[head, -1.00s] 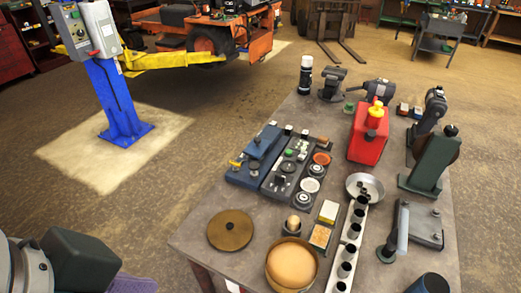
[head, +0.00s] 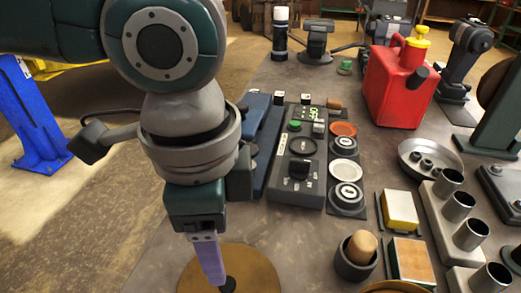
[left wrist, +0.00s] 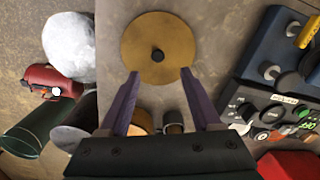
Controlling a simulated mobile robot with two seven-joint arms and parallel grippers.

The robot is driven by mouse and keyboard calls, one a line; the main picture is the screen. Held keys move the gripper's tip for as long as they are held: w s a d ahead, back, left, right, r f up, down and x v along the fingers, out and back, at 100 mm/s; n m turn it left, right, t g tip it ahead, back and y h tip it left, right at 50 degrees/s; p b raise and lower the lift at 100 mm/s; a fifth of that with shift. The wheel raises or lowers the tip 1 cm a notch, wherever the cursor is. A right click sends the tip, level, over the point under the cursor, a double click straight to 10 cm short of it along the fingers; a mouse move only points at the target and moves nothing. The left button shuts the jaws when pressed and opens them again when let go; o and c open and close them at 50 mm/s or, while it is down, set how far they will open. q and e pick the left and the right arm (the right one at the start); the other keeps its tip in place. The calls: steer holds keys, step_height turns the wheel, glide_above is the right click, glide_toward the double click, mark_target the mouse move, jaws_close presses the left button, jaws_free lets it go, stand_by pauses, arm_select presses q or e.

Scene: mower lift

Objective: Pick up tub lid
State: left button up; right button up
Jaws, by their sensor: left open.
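The tub lid is a flat, round, brown-gold disc (head: 258,268) with a small dark knob, lying on the grey table at the bottom of the head view. In the left wrist view the whole lid (left wrist: 135,42) shows, its knob near its middle. My left gripper (head: 218,283) points down over the lid in the head view, its fingers partly covering it. In the left wrist view the two purple fingers of the left gripper (left wrist: 160,73) are spread apart, empty, with tips at the lid's near edge. Whether they touch it I cannot tell. My right gripper is not in view.
A round tub (head: 392,288) shows only its rim at the bottom. A red can (head: 396,90) stands further back. The table left of the lid is clear.

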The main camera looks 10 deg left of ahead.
mark_target(227, 283)
arm_select(q)
step_height(227, 283, down, 4)
steer(key=shift+s+d+r, duration=0.15)
step_height(227, 283, down, 6)
steer(key=shift+r, duration=0.15)
steer(key=shift+c, duration=0.4)
jaws_close()
